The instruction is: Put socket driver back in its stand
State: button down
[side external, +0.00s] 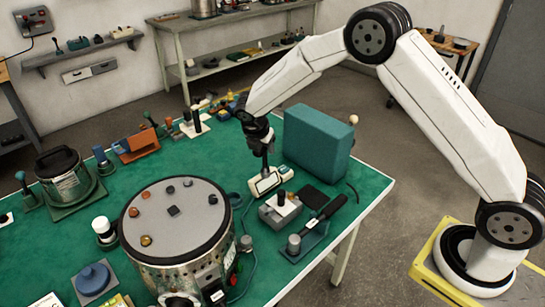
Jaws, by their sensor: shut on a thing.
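My gripper (265,150) is black, points down and is above the green bench. It is shut on a slim dark tool (265,163), which appears to be the socket driver; the jaws hide much of it. Its lower end is close to a cream handheld device (268,182); I cannot tell whether they touch. The driver's stand is not clear from this view. A grey block (272,213) with a dark upright piece is in front of the device. A blue-grey holder (300,249) with a grey cylinder and a black-handled tool (328,209) is nearer the right edge.
A large round metal drum (174,252) stands front left of the gripper. A teal box (318,143) stands close on its right. Several tools and an orange block (137,143) line the back. Green bench top (222,160) is bare left of the gripper.

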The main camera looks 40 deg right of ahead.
jog(key=w+a+f+m+g, duration=0.1)
jog(key=w+a+f+m, duration=0.1)
jog(key=w+a, duration=0.4)
jog(key=shift+a+f+m+g, duration=0.3)
jog(key=shift+a+m, duration=0.6)
jog(key=shift+a, duration=0.35)
jog(key=shift+f, duration=0.1)
jog(key=shift+f, duration=1.8)
jog(key=shift+f, duration=1.4)
jog(key=shift+c, duration=1)
grip_release()
